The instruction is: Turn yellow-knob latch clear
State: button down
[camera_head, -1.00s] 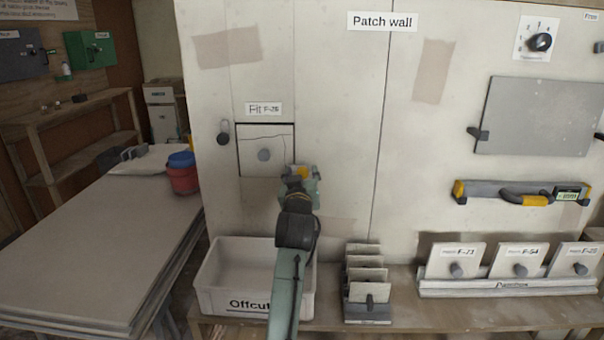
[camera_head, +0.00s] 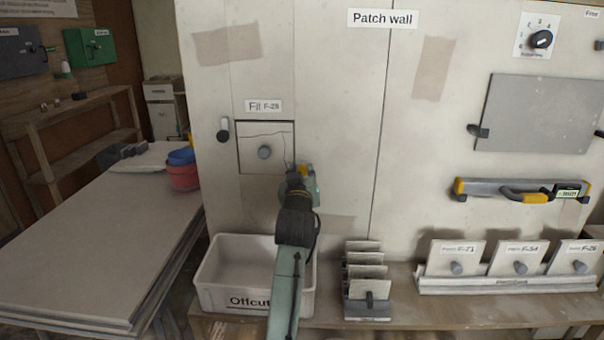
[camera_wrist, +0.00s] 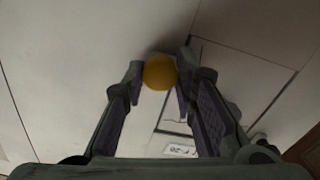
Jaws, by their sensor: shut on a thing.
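A yellow knob (camera_wrist: 159,72) shows in the wrist view between the fingertips of my gripper (camera_wrist: 160,78), which is shut on it. In the head view my gripper (camera_head: 300,172) is at the lower right of a square panel (camera_head: 265,147) with a crack and a grey knob, and my arm hides most of the yellow knob and its latch. The label "Fit F-28" (camera_head: 263,106) is above the panel. A second latch (camera_head: 224,130), dark with a pale grey part, is at the panel's left side.
An offcut bin (camera_head: 222,296) stands below the panel, partly behind my arm. A rack of tiles (camera_head: 367,313) and a shelf of labelled panels (camera_head: 510,287) are to the right. The wall between is clear.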

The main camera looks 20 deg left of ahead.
jog(key=shift+m, duration=0.4)
jog(key=shift+m+b, duration=2.75)
jog(key=shift+m, duration=5.75)
jog(key=c, duration=1.3)
grip_release()
